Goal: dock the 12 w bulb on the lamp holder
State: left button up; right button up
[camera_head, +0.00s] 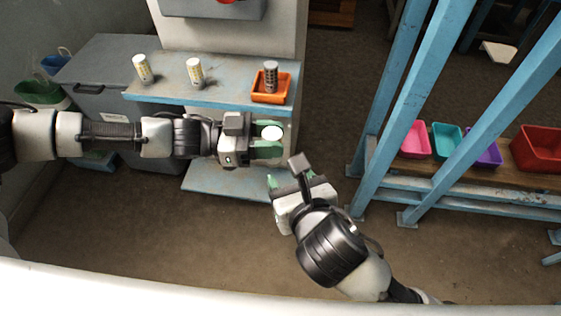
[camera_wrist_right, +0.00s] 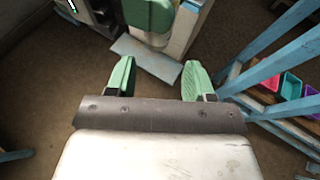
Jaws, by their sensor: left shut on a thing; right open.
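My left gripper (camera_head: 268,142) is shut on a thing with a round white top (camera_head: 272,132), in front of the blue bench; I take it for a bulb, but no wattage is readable. The left gripper's green fingers (camera_wrist_right: 150,14) also show at the top of the right wrist view. Two white-and-yellow bulb-like cylinders (camera_head: 143,68) (camera_head: 194,72) stand upright on the bench. A dark-patterned cylinder (camera_head: 270,76) stands in an orange tray (camera_head: 268,98). My right gripper (camera_head: 284,181) is open and empty, lower and just right of the left one. I cannot make out the lamp holder for certain.
The blue bench (camera_head: 225,91) has bare surface between the cylinders. A grey unit with a red part (camera_head: 226,1) is behind it. Blue posts (camera_head: 402,85) rise at right, before a shelf with pink (camera_head: 413,139), teal (camera_head: 447,141), purple and red bins. A grey bin (camera_head: 105,62) stands left.

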aim_at(278, 160)
jog(key=x, duration=0.8)
jog(key=shift+w, duration=0.15)
jog(key=c, duration=0.6)
pick_arm(q)
jog(key=o, duration=1)
pick_arm(e)
jog(key=shift+c, duration=0.6)
pick_arm(q)
jog(key=shift+s, duration=0.1)
jog(key=shift+s+d, duration=0.1)
pick_arm(e)
jog(key=shift+w, duration=0.1)
